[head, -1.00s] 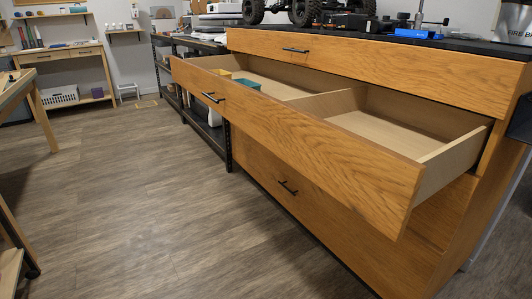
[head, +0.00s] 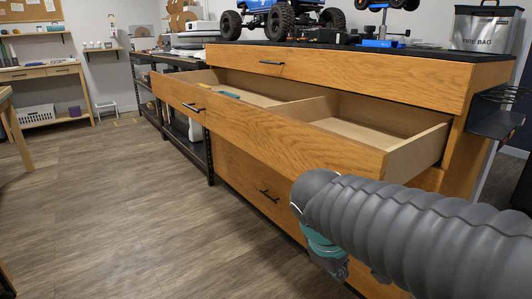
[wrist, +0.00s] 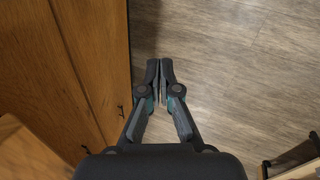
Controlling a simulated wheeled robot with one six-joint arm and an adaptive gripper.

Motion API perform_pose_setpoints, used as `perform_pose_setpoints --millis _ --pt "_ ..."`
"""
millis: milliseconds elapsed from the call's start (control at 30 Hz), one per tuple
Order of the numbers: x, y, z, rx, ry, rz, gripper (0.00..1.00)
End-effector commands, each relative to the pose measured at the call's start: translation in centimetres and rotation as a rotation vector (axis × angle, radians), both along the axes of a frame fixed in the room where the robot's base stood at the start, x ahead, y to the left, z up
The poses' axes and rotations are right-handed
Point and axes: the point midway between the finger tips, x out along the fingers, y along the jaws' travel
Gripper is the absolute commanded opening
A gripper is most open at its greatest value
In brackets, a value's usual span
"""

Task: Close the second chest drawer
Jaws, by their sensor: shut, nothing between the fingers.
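The second chest drawer (head: 270,131) stands pulled out from the wooden chest in the head view, with a black handle (head: 194,107) on its front. Its divided inside shows, with a small teal item in the far compartment. My arm crosses the lower right of the head view, in front of the chest's lower part, and hides my fingertips there. In the wrist view my gripper (wrist: 160,80) points down toward the floor, shut and empty. Wooden fronts (wrist: 100,60) run along the left of the wrist view, apart from the fingers.
The top drawer (head: 340,75) and the lower drawer (head: 240,185) look shut. A crawler vehicle (head: 268,18) and a fire bag (head: 487,28) stand on the chest top. A black shelf rack (head: 190,150) stands beyond the chest. The floor (head: 110,200) at left is clear.

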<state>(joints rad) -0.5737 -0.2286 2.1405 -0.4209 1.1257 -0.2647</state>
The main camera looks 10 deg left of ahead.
Motion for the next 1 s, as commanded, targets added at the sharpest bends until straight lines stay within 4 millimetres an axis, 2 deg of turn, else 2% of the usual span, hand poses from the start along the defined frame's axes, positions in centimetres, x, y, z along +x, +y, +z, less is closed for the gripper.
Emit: perform_pose_setpoints --millis 33,167,333,467,500,600,700,800,1000 --pt "1.4 1.9 0.1 -0.093 0.01 0.109 0.0" --pt "5.1 5.9 2.2 -0.385 0.017 0.377 0.0" --pt "9.1 12.9 6.5 -0.811 0.007 0.653 0.0" --pt "10.0 18.9 9.9 -1.125 0.009 0.779 0.0" --pt "10.0 20.6 11.0 -1.211 0.013 0.8 0.0" --pt "9.3 24.0 13.2 -1.397 0.038 0.826 0.0" --pt "8.4 26.1 14.8 -1.518 0.065 0.827 0.0" --pt "8.0 27.0 15.6 -1.577 0.082 0.821 0.0" --pt "9.1 26.0 15.8 -1.595 0.091 0.818 0.0"
